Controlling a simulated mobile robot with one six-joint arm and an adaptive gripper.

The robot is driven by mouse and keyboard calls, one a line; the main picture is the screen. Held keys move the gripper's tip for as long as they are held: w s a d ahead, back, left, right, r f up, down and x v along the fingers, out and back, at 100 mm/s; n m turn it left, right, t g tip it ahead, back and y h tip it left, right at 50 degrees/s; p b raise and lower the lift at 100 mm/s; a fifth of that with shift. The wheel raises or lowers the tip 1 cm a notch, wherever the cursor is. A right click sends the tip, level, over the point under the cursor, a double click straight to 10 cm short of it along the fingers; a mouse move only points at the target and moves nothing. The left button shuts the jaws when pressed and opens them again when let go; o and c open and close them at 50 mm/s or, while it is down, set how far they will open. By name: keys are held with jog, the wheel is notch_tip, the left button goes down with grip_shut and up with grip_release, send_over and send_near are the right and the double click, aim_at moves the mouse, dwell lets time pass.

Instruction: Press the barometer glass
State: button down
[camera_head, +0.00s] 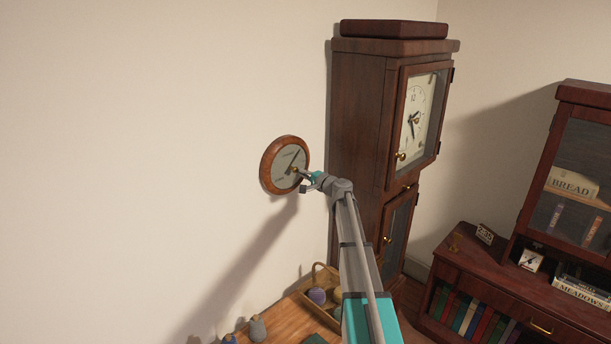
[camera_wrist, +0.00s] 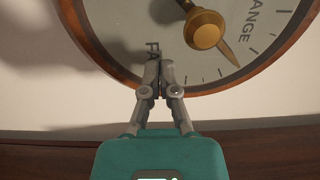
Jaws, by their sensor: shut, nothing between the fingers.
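The barometer (camera_head: 268,166) is a round dial in a brown wooden rim, mounted on the pale wall left of the tall clock. Its pale glass face (camera_head: 287,157) carries a dark hand and a brass centre knob. My gripper (camera_head: 305,175) is at the lower right of the dial. In the wrist view my gripper (camera_wrist: 159,66) is shut and empty, its tips over the face near the rim. I cannot tell whether the tips touch the glass.
A tall wooden clock (camera_head: 361,130) stands just right of the barometer, its glazed door (camera_head: 419,115) facing right. Below are a wooden table (camera_head: 283,318) with a basket (camera_head: 318,301) and small bottles. A cabinet (camera_head: 528,300) with books stands at right. The wall left of the barometer is bare.

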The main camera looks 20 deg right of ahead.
jog(key=shift+w+a+r, duration=0.2)
jog(key=shift+w+r, duration=0.05)
jog(key=shift+w, duration=0.4)
jog(key=shift+s, duration=0.1)
jog(key=v, duration=1.4)
jog(key=shift+s, duration=0.2)
jog(key=shift+d, duration=0.1)
dwell(0.5)
